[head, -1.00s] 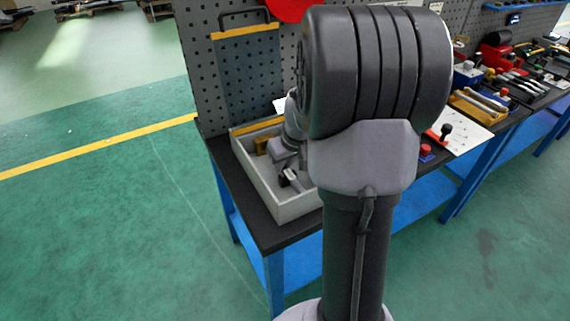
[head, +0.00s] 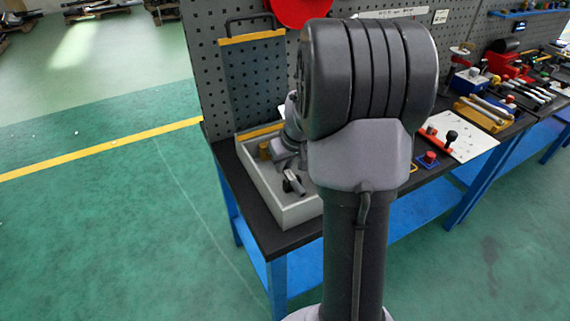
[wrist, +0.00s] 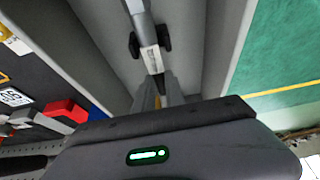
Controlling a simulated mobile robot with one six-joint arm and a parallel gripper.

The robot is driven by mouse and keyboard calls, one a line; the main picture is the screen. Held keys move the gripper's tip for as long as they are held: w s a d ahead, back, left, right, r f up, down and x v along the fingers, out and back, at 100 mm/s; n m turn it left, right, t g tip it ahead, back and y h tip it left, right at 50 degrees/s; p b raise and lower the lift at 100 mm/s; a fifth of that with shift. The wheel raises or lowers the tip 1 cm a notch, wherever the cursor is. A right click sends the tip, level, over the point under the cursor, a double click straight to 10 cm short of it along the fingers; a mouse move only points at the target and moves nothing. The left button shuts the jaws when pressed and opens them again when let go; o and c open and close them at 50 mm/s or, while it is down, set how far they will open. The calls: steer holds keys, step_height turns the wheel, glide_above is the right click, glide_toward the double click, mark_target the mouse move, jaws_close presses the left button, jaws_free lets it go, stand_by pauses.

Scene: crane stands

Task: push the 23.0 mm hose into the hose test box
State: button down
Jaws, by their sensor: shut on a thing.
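My gripper (head: 293,182) is low inside an open light grey box on the bench, near its front wall (head: 292,214). In the wrist view two black finger pads (wrist: 150,42) close on either side of a slim grey piece with a pale label (wrist: 150,60), which I take to be the hose. It runs to the top edge of the wrist view. Its far end and any opening it meets are hidden. The box walls show on both sides in the wrist view (wrist: 215,45). My own arm covers the right part of the box in the head view.
A brass-coloured part (head: 264,151) lies at the box's back left. A perforated panel (head: 222,75) rises behind the bench. Right of my arm are a red-topped block (head: 429,158), a white sheet (head: 478,145) and several tools.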

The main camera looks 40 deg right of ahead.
steer(key=shift+w, duration=0.2)
steer(key=shift+w+d+p, duration=0.25)
steer(key=shift+w+p, duration=0.05)
steer(key=shift+w, duration=0.45)
steer(key=c, duration=1.3)
jaws_free()
steer(key=shift+r, duration=0.1)
steer(key=p+v, duration=0.7)
steer(key=v, duration=1)
steer(key=shift+s+r, duration=0.1)
